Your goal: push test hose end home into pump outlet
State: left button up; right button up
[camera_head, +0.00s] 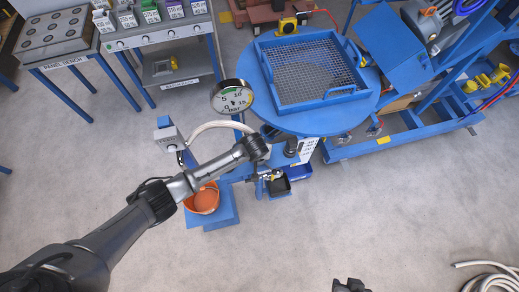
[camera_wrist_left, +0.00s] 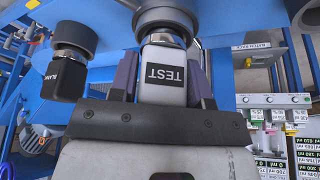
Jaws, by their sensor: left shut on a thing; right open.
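The test hose end (camera_wrist_left: 165,76), a grey block with a black TEST label, fills the middle of the left wrist view. My left gripper (camera_wrist_left: 163,58) is shut on it, one dark finger on each side. A round metal and dark fitting, seemingly the pump outlet (camera_wrist_left: 166,16), is directly above the block, in line with it. A silvery collar shows between them; I cannot tell how deep it sits. In the head view my left arm reaches to the blue machine, and its fingertips are hidden. My right gripper (camera_head: 350,286) shows only partly at the bottom edge, open, away from the machine.
A black BLANK block (camera_wrist_left: 68,75) sits under another round fitting, left of the TEST block. A pressure gauge (camera_head: 232,97) and pale hose (camera_head: 215,126) are near my left wrist. An orange bucket (camera_head: 203,200) stands below. A coiled hose (camera_head: 488,278) lies at lower right; the floor between is clear.

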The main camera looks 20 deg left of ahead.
pick_arm(q)
jog(key=shift+f, duration=0.3)
jog(key=o, duration=1.1)
jog(key=shift+o, duration=0.2)
jog(key=p+v, duration=0.1)
jog(key=v, duration=1.2)
jog(key=shift+s+r, duration=0.2)
jog(key=shift+r, duration=0.2)
